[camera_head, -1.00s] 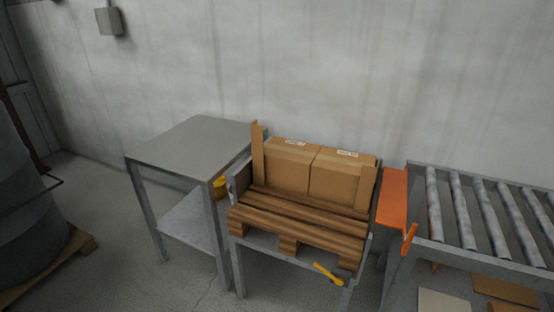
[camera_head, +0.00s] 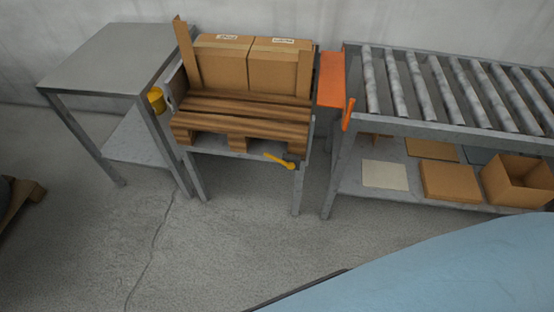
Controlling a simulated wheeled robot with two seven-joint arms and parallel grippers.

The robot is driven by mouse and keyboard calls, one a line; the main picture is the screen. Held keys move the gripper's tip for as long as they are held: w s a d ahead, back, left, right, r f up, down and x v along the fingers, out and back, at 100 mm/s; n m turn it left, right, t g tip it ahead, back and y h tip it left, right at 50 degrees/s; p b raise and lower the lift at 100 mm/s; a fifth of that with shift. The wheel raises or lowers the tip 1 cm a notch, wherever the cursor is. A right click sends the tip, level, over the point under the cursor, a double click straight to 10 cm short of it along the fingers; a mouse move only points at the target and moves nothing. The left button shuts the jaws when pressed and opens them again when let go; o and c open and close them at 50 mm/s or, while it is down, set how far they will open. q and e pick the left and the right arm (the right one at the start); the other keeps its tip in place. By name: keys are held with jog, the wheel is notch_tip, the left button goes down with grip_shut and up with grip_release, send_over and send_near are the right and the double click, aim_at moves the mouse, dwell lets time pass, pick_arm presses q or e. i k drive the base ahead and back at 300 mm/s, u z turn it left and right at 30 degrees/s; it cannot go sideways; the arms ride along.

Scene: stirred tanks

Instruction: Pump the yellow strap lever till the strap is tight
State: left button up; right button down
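The yellow strap lever (camera_head: 277,160) sticks out to the left from a dark ratchet (camera_head: 291,164) at the front right of a metal stand (camera_head: 228,153). The stand bears a wooden pallet (camera_head: 240,115) with two cardboard boxes (camera_head: 222,64) side by side on it. Upright brown corner boards (camera_head: 186,55) stand at the boxes' outer edges. I cannot make out the strap at this distance. Neither of my grippers is in view.
A grey metal table (camera_head: 110,58) stands left of the stand, with a yellow cup-like object (camera_head: 156,99) between them. To the right are an orange plate (camera_head: 332,80) and a roller conveyor (camera_head: 430,125) with boxes below. The floor in front (camera_head: 220,245) is clear. A light blue surface fills the lower right.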

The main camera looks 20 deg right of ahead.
aim_at(290, 165)
jog(key=z, duration=0.95)
jog(key=k, duration=0.25)
jog(key=u, duration=0.2)
